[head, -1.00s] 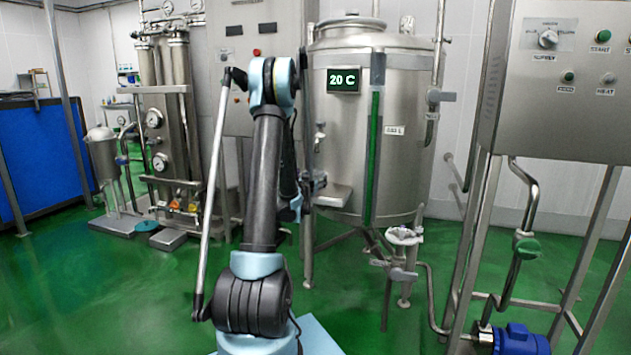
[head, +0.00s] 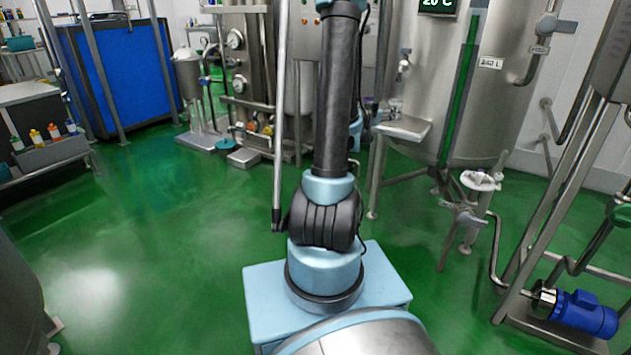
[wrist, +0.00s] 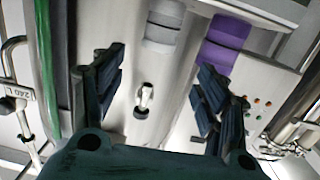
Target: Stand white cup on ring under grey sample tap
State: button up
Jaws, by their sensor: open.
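A pale cup-like thing, likely the white cup (wrist: 164,26), shows at the top of the wrist view, ahead of my gripper (wrist: 160,78), whose dark fingers are apart with nothing between them. In the head view a small pale thing, probably this cup (head: 396,107), stands on the steel shelf (head: 408,128) at the tank. The grey tap (head: 404,63) is on the tank wall above it; it also shows in the wrist view (wrist: 145,97). I cannot make out the ring. My arm hides most of my gripper in the head view.
A purple thing (wrist: 224,42) stands beside the cup, close to the right finger. The big tank (head: 440,100) backs the shelf. A valve stand (head: 478,205) and blue pump (head: 585,315) are at right. The green floor at left is open.

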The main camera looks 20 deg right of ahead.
jog(key=s+a+f+n+g+y, duration=0.2)
jog(key=s+a+f+n+y, duration=0.1)
jog(key=s+a, duration=0.8)
jog(key=s+a+f+n+g+y, duration=0.3)
jog(key=s+a+y, duration=0.3)
jog(key=s+a, duration=0.4)
jog(key=s+a+f+n+g+y, duration=0.3)
jog(key=s+a, duration=0.8)
jog(key=a, duration=0.7)
jog(key=shift+s+a+f+n+y, duration=0.3)
jog(key=shift+a+f+n+y, duration=0.15)
jog(key=shift+n+y, duration=0.3)
jog(key=shift+d, duration=0.1)
